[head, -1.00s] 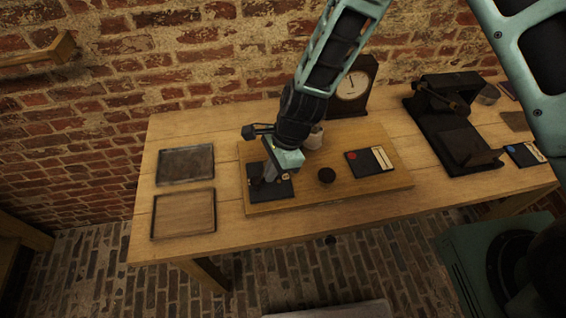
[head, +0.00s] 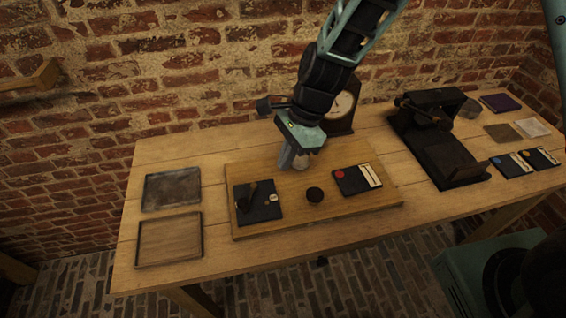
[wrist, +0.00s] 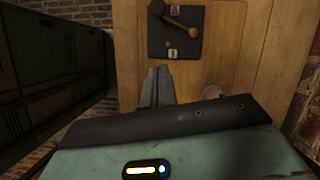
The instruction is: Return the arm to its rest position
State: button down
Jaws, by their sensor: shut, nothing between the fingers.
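My gripper (head: 288,158) is raised above the back part of the wooden board (head: 322,216) on the table. Its fingers are shut with nothing between them. In the wrist view the shut fingers (wrist: 158,86) point toward the board, below a black plate with a lever (wrist: 178,20). In the head view that lever plate (head: 257,204) lies at the board's left, clear of the gripper. A pale rounded jar (head: 302,163) is partly hidden behind the gripper.
Two trays (head: 170,192) (head: 168,241) lie at left. A clock (head: 342,108) stands behind my arm; a dark press-like device (head: 440,140) stands at right.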

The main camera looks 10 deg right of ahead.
dwell(0.4)
jog(key=s+d+r+n+h, duration=0.1)
jog(key=s+d+r+n, duration=0.2)
jog(key=s+r+n, duration=0.4)
jog(key=s+d+r+n+t+h, duration=0.1)
jog(key=s+r+n, duration=0.5)
jog(key=s+n, duration=0.6)
jog(key=d+n+h, duration=0.1)
jog(key=d+n, duration=0.1)
jog(key=n, duration=0.1)
jog(key=shift+s+d+r, duration=0.15)
jog(key=shift+d+r, duration=0.2)
jog(key=shift+r, duration=0.05)
